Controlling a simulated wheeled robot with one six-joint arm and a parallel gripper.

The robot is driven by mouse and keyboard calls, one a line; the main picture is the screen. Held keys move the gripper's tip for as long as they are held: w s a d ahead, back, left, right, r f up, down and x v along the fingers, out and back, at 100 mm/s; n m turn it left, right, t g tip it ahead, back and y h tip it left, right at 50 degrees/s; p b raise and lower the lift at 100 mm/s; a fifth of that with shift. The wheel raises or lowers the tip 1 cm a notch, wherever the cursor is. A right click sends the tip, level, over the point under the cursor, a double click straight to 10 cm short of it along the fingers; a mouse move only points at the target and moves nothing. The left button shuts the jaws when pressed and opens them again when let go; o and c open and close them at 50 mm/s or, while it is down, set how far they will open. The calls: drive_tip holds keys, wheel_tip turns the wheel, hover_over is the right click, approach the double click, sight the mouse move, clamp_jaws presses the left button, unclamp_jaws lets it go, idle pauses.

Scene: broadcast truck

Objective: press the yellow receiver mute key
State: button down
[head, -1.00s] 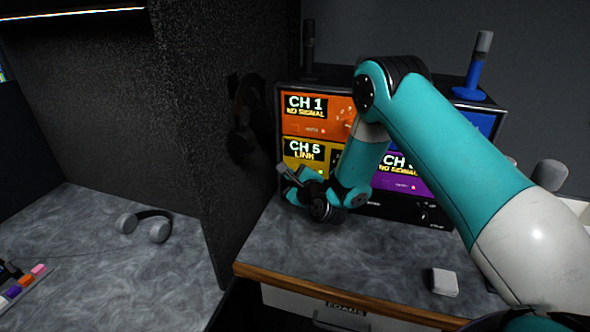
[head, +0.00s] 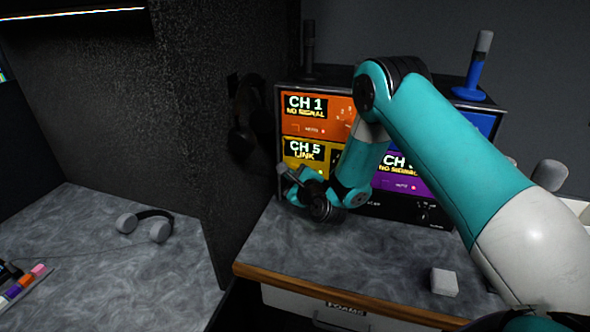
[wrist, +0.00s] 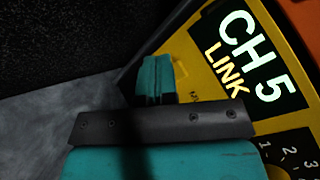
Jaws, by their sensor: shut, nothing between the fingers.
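The yellow receiver (head: 289,161) reads "CH 5 LINK" and sits at the lower left of the rack. In the wrist view its yellow face (wrist: 205,62) fills the upper right, tilted. My gripper (head: 284,170) is shut and empty, at the lower left part of that face. In the wrist view its teal fingertips (wrist: 156,72) lie over the panel's lower left. A small yellow raised piece (wrist: 180,68) shows right beside the fingertips; it may be the mute key, which is otherwise hidden. I cannot tell whether the fingertips touch it.
An orange receiver (head: 340,103) is above the yellow one, and a purple one (head: 420,171) is to its right. A dark partition wall (head: 190,110) stands close on the left. A white block (head: 444,282) lies on the counter. Headphones (head: 146,222) lie on the left desk.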

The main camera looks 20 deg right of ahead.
drive_tip(key=shift+w+d, duration=0.25)
drive_tip(key=shift+w, duration=0.15)
idle(0.3)
drive_tip(key=shift+s+a, duration=0.25)
drive_tip(key=shift+s, duration=0.2)
drive_tip(key=s+a, duration=0.3)
drive_tip(key=s, duration=0.2)
drive_tip(key=shift+a, duration=0.3)
drive_tip(key=shift+r, duration=0.15)
idle(2.4)
